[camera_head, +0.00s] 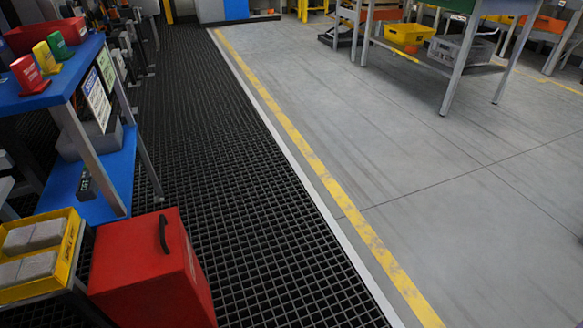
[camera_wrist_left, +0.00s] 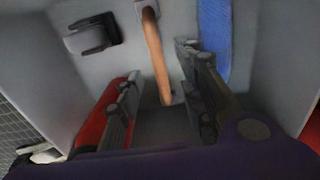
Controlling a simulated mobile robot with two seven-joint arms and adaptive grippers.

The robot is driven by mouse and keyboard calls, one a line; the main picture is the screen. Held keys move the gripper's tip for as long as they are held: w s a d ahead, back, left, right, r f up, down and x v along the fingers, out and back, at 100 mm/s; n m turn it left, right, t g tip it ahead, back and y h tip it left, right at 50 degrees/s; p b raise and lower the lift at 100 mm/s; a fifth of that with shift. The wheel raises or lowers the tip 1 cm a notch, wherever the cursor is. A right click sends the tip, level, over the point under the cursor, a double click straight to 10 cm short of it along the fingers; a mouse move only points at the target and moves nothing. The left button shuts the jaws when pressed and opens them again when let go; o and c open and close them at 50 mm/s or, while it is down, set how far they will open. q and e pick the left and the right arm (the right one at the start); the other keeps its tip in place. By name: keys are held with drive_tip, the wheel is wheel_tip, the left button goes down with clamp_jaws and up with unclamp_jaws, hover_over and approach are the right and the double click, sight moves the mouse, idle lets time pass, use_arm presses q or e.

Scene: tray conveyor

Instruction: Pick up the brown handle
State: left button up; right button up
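The brown handle (camera_wrist_left: 155,50) is a long, slim bar in the left wrist view. It runs from the top edge down toward the middle, over a grey surface with grey side walls. My left gripper (camera_wrist_left: 158,68) has its two dark fingers spread apart, one on each side of the handle's lower part. I see a gap between the handle and each finger; whether it lies at fingertip depth I cannot tell. The head view shows neither gripper, and I cannot make out the brown handle there.
Near the handle are a dark clip-like part (camera_wrist_left: 92,35), a blue strip (camera_wrist_left: 215,38) and a red piece (camera_wrist_left: 98,122). The head view shows a red box (camera_head: 130,262), a yellow tray (camera_head: 72,255), a blue-topped bench (camera_head: 62,82) and open floor (camera_head: 430,190).

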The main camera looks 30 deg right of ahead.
use_arm(q)
drive_tip(key=f+b, duration=0.1)
drive_tip(key=f, duration=0.1)
drive_tip(key=f+b, duration=0.1)
drive_tip(key=f, duration=0.1)
drive_tip(key=f+b, duration=0.1)
drive_tip(key=f, duration=0.1)
drive_tip(key=shift+s+d+f, duration=0.1)
drive_tip(key=shift+d, duration=0.3)
drive_tip(key=shift+c, duration=0.7)
clamp_jaws()
